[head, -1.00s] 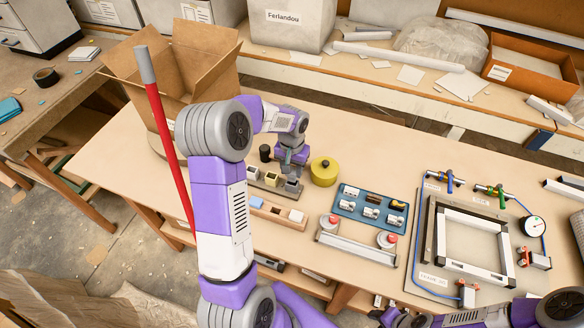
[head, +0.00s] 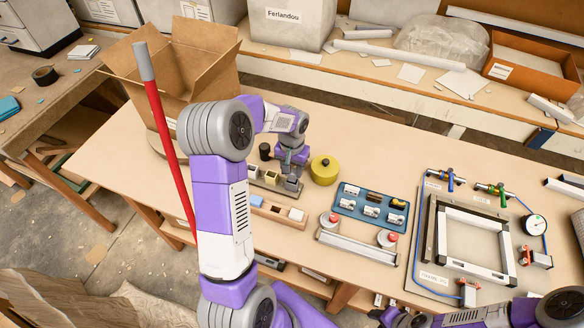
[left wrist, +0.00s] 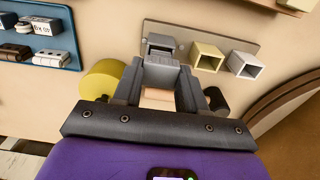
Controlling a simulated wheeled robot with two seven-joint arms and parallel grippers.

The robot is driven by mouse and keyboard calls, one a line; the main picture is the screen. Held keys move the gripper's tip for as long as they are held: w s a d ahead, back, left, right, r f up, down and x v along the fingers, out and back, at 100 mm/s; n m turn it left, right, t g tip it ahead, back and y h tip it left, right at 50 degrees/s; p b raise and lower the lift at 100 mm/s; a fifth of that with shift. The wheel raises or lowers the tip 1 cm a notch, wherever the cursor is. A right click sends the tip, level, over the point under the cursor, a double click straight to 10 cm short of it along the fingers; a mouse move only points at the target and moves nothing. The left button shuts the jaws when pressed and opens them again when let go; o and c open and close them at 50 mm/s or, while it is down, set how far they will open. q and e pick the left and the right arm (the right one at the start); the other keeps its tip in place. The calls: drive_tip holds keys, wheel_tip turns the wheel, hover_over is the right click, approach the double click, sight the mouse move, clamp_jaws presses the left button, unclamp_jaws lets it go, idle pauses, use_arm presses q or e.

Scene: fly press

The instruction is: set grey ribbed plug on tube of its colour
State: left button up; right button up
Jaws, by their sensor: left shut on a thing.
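My left gripper (head: 291,172) points down over the far-right end of the tube row; its fingers (left wrist: 160,92) are shut on the grey plug (left wrist: 160,74). In the left wrist view the plug is directly in front of the grey square tube (left wrist: 161,41) and covers part of it. I cannot tell whether plug and tube touch. A cream tube (left wrist: 206,58) and a paler tube (left wrist: 245,65) stand beside it on a grey base plate (left wrist: 184,35). The plug's ribs are not clear.
A wooden tray (head: 262,213) with a few blocks lies in front of the tubes. A yellow round pot (head: 324,171) and a dark cylinder (head: 265,151) stand near. A blue tray (head: 343,208) of parts is to the right, a cardboard box (head: 205,50) at the back left.

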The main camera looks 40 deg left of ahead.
use_arm(q)
drive_tip(key=shift+f+b, duration=0.45)
drive_tip(key=shift+f, duration=0.25)
idle(0.5)
drive_tip(key=o, duration=1.2)
drive_tip(key=shift+r, duration=0.15)
drive_tip(key=shift+r+p, duration=2.75)
drive_tip(key=shift+r, duration=0.65)
